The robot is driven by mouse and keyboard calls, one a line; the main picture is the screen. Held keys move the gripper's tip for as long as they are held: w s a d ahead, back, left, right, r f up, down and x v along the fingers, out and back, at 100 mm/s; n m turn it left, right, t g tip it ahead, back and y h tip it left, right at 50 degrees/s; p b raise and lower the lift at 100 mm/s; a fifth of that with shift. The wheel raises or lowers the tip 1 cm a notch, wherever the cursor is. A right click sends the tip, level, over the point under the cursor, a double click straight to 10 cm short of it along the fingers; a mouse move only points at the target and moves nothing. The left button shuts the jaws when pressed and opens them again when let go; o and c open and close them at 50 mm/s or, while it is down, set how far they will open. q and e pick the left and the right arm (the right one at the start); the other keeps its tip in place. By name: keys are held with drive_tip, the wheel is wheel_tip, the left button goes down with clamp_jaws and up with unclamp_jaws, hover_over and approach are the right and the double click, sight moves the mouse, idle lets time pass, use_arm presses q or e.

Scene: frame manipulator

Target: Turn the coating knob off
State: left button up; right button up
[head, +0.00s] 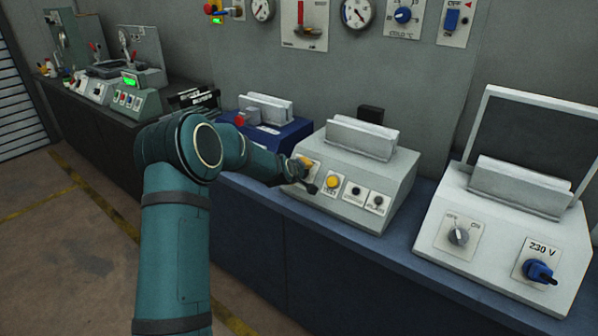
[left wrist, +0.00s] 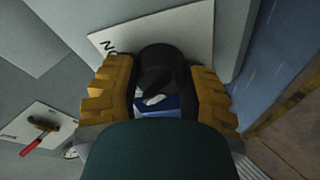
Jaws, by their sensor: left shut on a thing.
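My left arm reaches in from the left to the front panel of the grey-white middle machine (head: 392,185). My left gripper (head: 306,172) is at the left end of this panel. In the left wrist view, its two yellow fingers (left wrist: 164,90) are shut on a black knob (left wrist: 162,62), one on each side. A white label plate (left wrist: 195,28) lies behind the knob, with partly hidden lettering. My arm covers the lower part of that view, and the knob's pointer setting cannot be read. My right gripper is not in view.
Beside the gripper, the panel carries a yellow button (head: 333,181) and small black controls (head: 356,190). At right, a white machine has a grey knob (head: 458,236) and a blue 230 V switch (head: 540,271). A blue machine (head: 275,136) stands behind my arm. Gauges and switches line the wall.

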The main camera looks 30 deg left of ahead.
use_arm(q)
drive_tip(key=shift+r, duration=0.1)
drive_tip(key=o, duration=1.2)
drive_tip(key=shift+w, duration=0.1)
drive_tip(key=v, duration=1.2)
